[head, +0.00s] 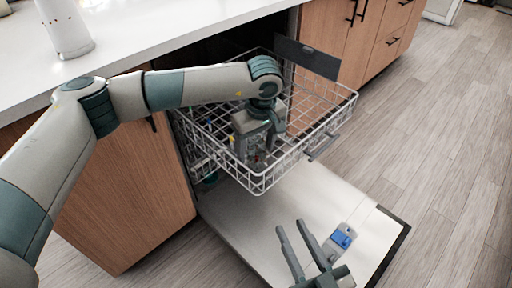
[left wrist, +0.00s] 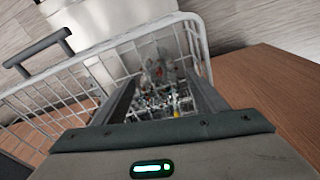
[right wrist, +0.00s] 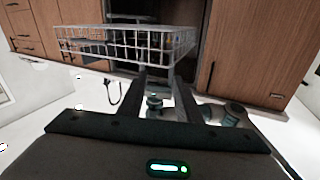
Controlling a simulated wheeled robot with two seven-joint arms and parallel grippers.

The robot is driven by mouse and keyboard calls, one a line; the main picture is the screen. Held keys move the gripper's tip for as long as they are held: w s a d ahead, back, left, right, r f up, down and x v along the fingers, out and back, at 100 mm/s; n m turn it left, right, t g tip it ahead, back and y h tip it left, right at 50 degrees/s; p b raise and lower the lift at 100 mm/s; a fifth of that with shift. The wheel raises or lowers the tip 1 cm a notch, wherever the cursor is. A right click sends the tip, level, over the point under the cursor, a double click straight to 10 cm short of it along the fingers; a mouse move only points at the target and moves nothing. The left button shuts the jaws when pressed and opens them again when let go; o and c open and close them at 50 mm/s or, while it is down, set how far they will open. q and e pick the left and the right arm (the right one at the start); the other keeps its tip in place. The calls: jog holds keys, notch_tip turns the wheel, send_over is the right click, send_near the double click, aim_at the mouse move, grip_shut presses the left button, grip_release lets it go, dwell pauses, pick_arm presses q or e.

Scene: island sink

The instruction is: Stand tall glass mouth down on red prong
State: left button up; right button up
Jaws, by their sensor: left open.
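My left gripper (head: 258,152) points down into the upper dishwasher rack (head: 335,108), its fingers apart. In the left wrist view, a clear glass (left wrist: 153,62) shows between and beyond the open fingers (left wrist: 160,84). It is see-through and hard to outline, and I cannot tell whether it touches the prongs. A small red spot, likely the red prong (left wrist: 160,71), shows through or beside the glass. In the head view the gripper largely hides this spot. My right gripper (head: 289,226) is open and empty above the lowered dishwasher door.
The lowered door (head: 240,222) has a blue-lidded dispenser (head: 341,238). The rack's wire rim surrounds my left gripper, with a grey handle (left wrist: 37,53) on its front. A white counter (head: 150,35) holds a white cylinder (head: 64,25). The floor at right is clear.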

pick_arm(q)
jog(key=shift+r, duration=0.3)
notch_tip(320, 180, up, 17)
jog(key=s+d+p, duration=0.1)
jog(key=shift+s+f, duration=0.15)
jog(key=shift+s, duration=0.25)
pick_arm(e)
jog(key=f+g, duration=0.1)
jog(key=f, duration=0.1)
jog(key=d+f+g, duration=0.1)
jog(key=f, duration=0.1)
jog(key=shift+g+h, duration=0.4)
pick_arm(q)
jog(key=shift+d, duration=0.1)
